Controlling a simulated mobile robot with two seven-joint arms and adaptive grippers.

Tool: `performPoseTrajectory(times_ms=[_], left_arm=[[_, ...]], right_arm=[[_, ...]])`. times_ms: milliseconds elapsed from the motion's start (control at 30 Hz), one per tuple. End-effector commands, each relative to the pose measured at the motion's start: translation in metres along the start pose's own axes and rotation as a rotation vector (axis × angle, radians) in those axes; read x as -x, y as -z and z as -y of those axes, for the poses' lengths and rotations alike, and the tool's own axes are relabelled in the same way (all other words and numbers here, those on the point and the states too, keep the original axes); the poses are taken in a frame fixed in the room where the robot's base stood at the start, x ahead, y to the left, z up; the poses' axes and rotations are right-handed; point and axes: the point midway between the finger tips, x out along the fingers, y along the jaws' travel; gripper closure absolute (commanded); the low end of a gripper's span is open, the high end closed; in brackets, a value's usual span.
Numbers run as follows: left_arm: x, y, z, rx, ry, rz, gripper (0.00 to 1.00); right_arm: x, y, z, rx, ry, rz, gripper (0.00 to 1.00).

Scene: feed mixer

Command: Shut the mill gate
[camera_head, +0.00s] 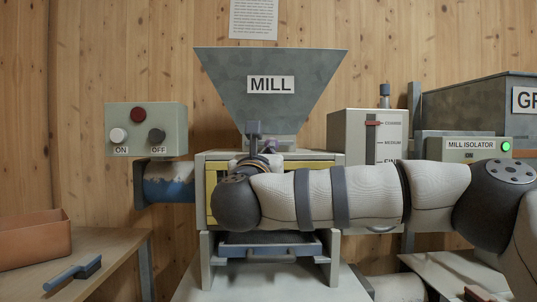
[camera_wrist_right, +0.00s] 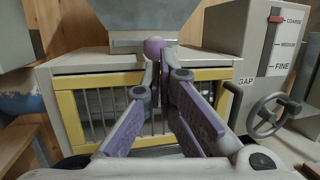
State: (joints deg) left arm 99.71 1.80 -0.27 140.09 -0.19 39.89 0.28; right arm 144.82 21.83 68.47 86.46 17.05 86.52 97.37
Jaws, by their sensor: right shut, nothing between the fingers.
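The mill's front has a yellow-framed barred gate (camera_wrist_right: 98,110), which also shows in the head view (camera_head: 211,185) partly behind my right arm. It stands across the front opening; I cannot tell whether it is fully closed. A purple ball knob (camera_wrist_right: 155,46) shows at the hopper's foot, above the gate. My right gripper (camera_wrist_right: 160,76) is shut and empty in front of the gate, its purple-sided fingers pointing at the mill just below the knob. I cannot tell whether the fingertips touch anything. In the head view my right wrist mostly hides this gripper. My left gripper is out of view.
The MILL hopper (camera_head: 270,100) stands above. An ON button box (camera_head: 146,130) is at left. The gap box (camera_wrist_right: 246,50) with a handwheel (camera_wrist_right: 272,113) stands close on the right. A drawer (camera_head: 268,247) sits below. A brush (camera_head: 72,273) and bin (camera_head: 33,240) are on the left table.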

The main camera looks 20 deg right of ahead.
Motion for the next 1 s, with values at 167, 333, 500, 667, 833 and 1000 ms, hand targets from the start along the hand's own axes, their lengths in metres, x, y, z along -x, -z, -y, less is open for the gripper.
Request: performPoseTrajectory(times_ms=[167,333,500,667,833,1000], left_arm=[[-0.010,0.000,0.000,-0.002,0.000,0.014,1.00],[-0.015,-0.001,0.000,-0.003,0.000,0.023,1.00],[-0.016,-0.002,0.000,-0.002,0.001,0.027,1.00],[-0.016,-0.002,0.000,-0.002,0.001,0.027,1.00],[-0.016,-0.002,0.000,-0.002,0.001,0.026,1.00],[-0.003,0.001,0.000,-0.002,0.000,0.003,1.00]], right_arm=[[0.046,0.003,-0.003,0.001,-0.011,0.000,1.00],[0.078,0.002,-0.003,0.001,-0.010,0.000,1.00],[0.091,0.000,-0.002,-0.001,-0.007,0.001,1.00],[0.093,-0.001,-0.001,-0.001,-0.006,0.001,1.00],[0.093,0.001,-0.002,0.006,-0.010,0.001,1.00],[0.112,0.070,-0.041,0.353,-0.194,-0.031,1.00]])
